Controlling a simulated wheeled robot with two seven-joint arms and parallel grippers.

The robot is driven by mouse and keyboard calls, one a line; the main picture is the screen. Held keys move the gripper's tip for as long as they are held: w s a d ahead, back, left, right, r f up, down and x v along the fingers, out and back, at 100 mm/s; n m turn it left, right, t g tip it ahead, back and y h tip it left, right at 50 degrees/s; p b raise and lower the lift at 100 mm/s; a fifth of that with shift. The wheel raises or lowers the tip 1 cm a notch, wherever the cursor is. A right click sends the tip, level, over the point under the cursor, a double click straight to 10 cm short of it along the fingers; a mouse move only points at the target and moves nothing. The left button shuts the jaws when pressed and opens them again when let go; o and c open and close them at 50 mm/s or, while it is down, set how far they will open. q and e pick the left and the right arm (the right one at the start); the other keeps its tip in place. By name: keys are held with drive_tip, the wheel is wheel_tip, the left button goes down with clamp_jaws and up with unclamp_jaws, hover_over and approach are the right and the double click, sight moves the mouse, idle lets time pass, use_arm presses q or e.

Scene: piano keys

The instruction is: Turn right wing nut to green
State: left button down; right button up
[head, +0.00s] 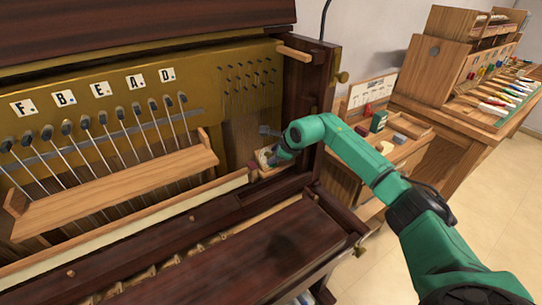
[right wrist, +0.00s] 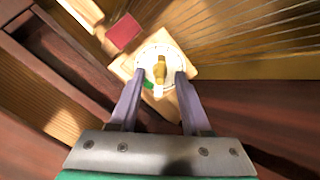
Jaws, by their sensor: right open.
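The brass wing nut (right wrist: 160,70) sits in the middle of a round white dial (right wrist: 150,52) on a light wooden block (right wrist: 122,66). A green mark (right wrist: 148,86) shows at the dial's lower left edge, close to the wing nut's lower end. My right gripper (right wrist: 160,76) is open, with one finger on each side of the wing nut; I cannot tell whether they touch it. In the head view my right gripper (head: 277,155) is at the dial block (head: 264,158), at the right end of the piano, and hides most of it. My left gripper is not in view.
A red block (right wrist: 123,34) lies close beside the dial block. The piano's brass panel (head: 235,115) with strings rises behind. Dark wood (head: 318,120) stands close on the right. A wooden shelf (head: 120,190) is to the left. A workbench with tools (head: 480,110) stands at the far right.

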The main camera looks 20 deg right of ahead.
clamp_jaws()
drive_tip(key=shift+m+p, duration=0.5)
drive_tip(key=shift+m, duration=2.9)
drive_tip(key=shift+p, duration=0.3)
drive_tip(key=shift+r+m, duration=0.1)
drive_tip(key=shift+m, duration=0.6)
drive_tip(key=shift+o, duration=0.8)
unclamp_jaws()
